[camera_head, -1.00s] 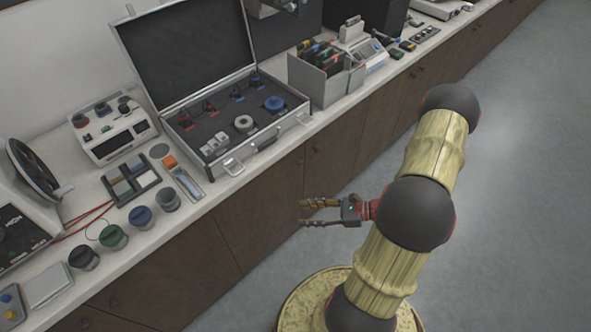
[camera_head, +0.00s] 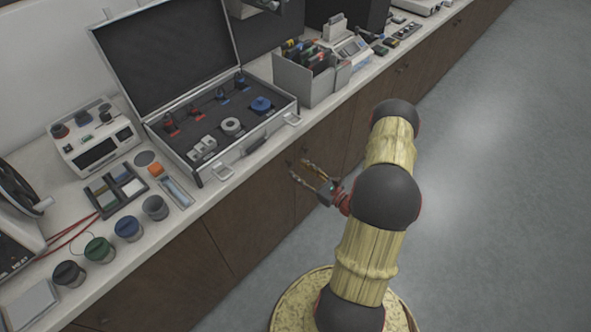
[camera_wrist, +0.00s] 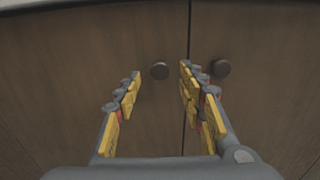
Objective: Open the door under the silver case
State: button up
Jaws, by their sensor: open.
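The silver case (camera_head: 238,161) stands open on the counter in the head view. Below it is a dark brown wooden door (camera_head: 248,212), which looks closed. In the wrist view this left door (camera_wrist: 70,80) meets a right-hand door (camera_wrist: 260,110) at a vertical seam. A round dark knob (camera_wrist: 160,71) is on the left door near the seam. My gripper (camera_head: 297,170) is open in front of the doors. In the wrist view its fingertips (camera_wrist: 160,73) appear on either side of the left knob; contact cannot be told.
A second knob (camera_wrist: 221,68) on the right door sits close to my right finger. The counter edge (camera_head: 215,191) runs above the doors. Several jars, including a blue one (camera_head: 128,229), stand on the counter. The grey floor (camera_head: 480,200) at right is clear.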

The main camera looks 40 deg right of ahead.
jog(key=shift+w+a, duration=0.1)
jog(key=shift+w, duration=1.2)
jog(key=shift+c, duration=0.9)
jog(key=c, duration=0.7)
grip_shut()
